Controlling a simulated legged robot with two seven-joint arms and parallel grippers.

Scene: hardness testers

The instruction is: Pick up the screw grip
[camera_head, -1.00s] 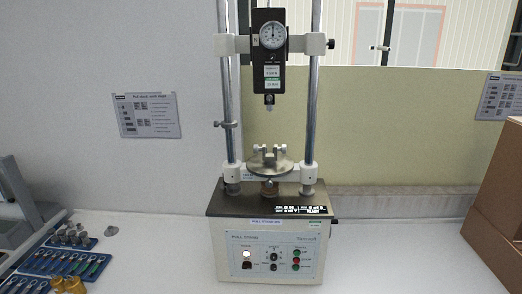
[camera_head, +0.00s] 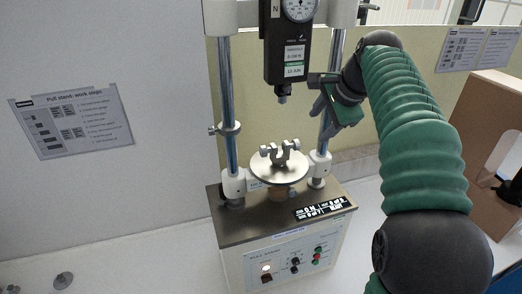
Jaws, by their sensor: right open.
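The screw grip (camera_head: 281,152) is a small grey metal fixture with side screws. It sits upright on the round metal plate (camera_head: 265,172) of the pull stand. My right gripper (camera_head: 321,107) is open and empty, above and to the right of the screw grip, beside the stand's right post. It is apart from the screw grip, and part of its far side is hard to make out. My left gripper is not in view.
The black force gauge (camera_head: 287,55) hangs above the plate between two steel posts (camera_head: 226,105). The control box (camera_head: 282,262) is below. A cardboard box (camera_head: 487,125) stands at the right. The table left of the stand is mostly clear.

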